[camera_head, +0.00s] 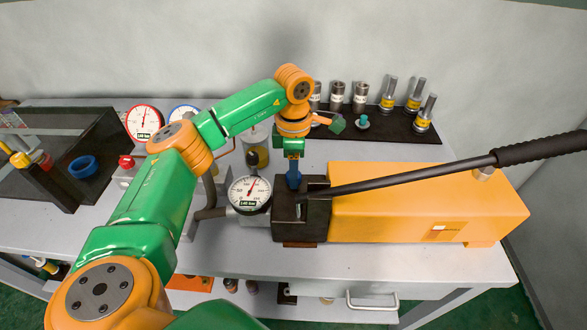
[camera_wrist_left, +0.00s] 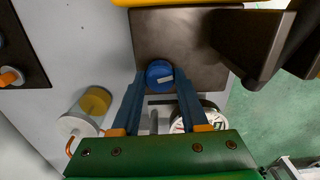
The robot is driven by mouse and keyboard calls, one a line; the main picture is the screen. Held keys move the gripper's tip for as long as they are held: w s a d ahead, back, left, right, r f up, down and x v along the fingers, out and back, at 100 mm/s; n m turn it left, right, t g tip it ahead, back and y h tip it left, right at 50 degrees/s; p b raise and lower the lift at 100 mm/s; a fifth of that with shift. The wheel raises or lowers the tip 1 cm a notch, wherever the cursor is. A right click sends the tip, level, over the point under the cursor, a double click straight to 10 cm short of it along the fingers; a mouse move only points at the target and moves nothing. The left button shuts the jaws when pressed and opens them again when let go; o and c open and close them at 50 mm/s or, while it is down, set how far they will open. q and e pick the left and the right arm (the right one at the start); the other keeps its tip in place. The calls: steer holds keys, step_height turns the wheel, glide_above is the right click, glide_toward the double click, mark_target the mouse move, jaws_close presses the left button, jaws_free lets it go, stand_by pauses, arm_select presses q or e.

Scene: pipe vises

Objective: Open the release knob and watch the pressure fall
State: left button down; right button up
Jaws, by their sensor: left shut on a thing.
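The blue release knob (camera_wrist_left: 159,73), with a pale mark on top, sits on the dark pump block (camera_head: 288,222). My left gripper (camera_head: 293,185) comes down on it from above; its blue fingers (camera_wrist_left: 160,76) are shut around the knob in the left wrist view. The fingers hide the knob in the head view. The pressure gauge (camera_head: 250,193), white with a red needle, stands left of the block. Its small display seems to read about 140 bar, but the print is tiny. My right gripper is not in view.
The orange pump body (camera_head: 400,200) and its long black lever (camera_head: 430,176) extend right. Red-rimmed (camera_head: 144,123) and blue-rimmed (camera_head: 184,113) gauges stand left. Metal fittings stand on a black mat (camera_head: 385,127) behind. A clear-sided bottle with a yellow part (camera_wrist_left: 90,108) is near my left gripper.

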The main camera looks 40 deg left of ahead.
arm_select(q)
steer(key=n, duration=0.6)
steer(key=shift+r+p, duration=0.1)
steer(key=shift+p, duration=0.25)
steer(key=n, duration=0.7)
steer(key=shift+w+p, duration=0.1)
steer(key=shift+p, duration=0.2)
steer(key=shift+c, duration=2.1)
jaws_free()
steer(key=shift+r, duration=0.2)
step_height(320, 180, up, 7)
steer(key=shift+f+b, duration=0.15)
steer(key=shift+b, duration=0.6)
